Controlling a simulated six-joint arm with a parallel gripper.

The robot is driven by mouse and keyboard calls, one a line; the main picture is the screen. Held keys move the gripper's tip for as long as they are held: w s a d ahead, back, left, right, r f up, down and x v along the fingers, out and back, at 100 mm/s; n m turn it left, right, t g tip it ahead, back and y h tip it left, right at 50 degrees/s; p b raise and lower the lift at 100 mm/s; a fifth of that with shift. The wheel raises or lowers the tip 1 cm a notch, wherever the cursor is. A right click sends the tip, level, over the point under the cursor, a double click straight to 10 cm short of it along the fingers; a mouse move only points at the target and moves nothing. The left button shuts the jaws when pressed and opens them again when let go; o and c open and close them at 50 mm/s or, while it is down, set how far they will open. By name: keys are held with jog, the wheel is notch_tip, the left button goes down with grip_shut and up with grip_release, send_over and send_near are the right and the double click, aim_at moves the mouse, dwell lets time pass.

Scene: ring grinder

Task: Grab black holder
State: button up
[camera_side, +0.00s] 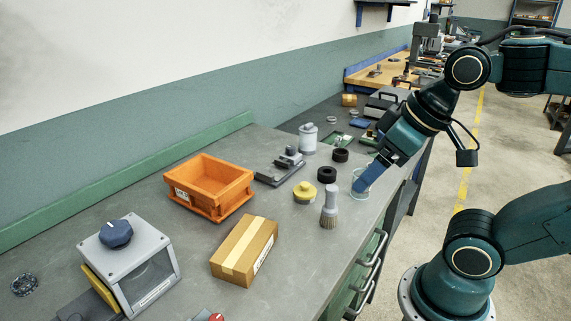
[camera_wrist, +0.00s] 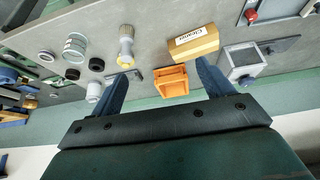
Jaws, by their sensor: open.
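Two short black round pieces stand on the grey bench in the side view, the nearer one (camera_side: 327,174) beside a yellow-topped round item and the farther one (camera_side: 340,155) behind it. I cannot tell which is the black holder. Both also show at the left of the wrist view, one (camera_wrist: 97,64) beside the other (camera_wrist: 72,74). My gripper (camera_side: 360,188) hangs above the bench's right edge, to the right of both pieces, in front of a clear glass jar. In the wrist view its blue fingers (camera_wrist: 162,72) are spread wide with nothing held between them.
A grey brush (camera_side: 329,207) stands upright near the black pieces, by the yellow-topped item (camera_side: 305,192). An orange bin (camera_side: 208,186), a cardboard box (camera_side: 244,251) and a grey machine with a blue knob (camera_side: 132,265) stand to the left. Bare bench lies around the box.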

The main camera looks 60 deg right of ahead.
jog(key=shift+w, duration=0.1)
jog(key=m+g, duration=0.6)
jog(key=m, duration=1)
send_over(327, 171)
notch_tip(327, 171, down, 9)
jog(key=shift+d+f, duration=0.1)
jog(key=shift+f, duration=4.4)
jog(key=shift+f, duration=2.6)
